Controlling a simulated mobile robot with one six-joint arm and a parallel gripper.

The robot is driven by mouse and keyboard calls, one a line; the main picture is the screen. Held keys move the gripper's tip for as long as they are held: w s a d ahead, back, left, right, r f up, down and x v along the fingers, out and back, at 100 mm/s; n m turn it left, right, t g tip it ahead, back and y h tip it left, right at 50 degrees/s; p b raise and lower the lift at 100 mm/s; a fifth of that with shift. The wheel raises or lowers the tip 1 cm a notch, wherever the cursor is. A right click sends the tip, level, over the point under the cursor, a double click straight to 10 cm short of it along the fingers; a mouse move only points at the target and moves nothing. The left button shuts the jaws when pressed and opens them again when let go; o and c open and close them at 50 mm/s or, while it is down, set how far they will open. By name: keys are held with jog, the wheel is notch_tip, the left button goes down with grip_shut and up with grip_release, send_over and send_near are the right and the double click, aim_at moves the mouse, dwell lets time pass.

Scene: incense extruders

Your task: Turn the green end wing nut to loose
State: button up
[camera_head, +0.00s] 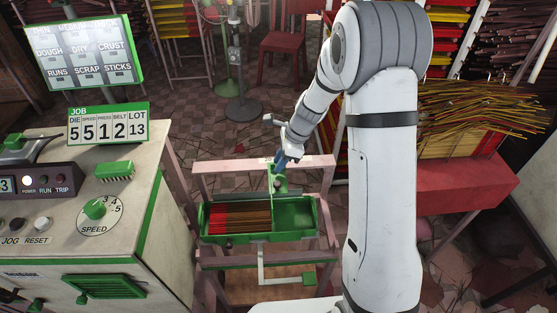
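A green extruder-side fixture with a tray (308,214) stands in the middle of the head view on a pinkish frame. A small green upright bracket (279,186) rises at its back, with a small dark part on it. I cannot make out for certain which part is the green end wing nut. My gripper (280,162) points down just above this bracket, its bluish fingers close to the bracket's top. Contact, and whether the fingers are open or shut, are too small to tell.
Red and brown sticks (240,218) lie in the tray. A control cabinet (148,235) with a green speed dial (95,209) stands at left. A red table (450,185) with bundled sticks (478,112) is at right. A red chair (284,42) stands behind, with open tiled floor between.

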grip_shut()
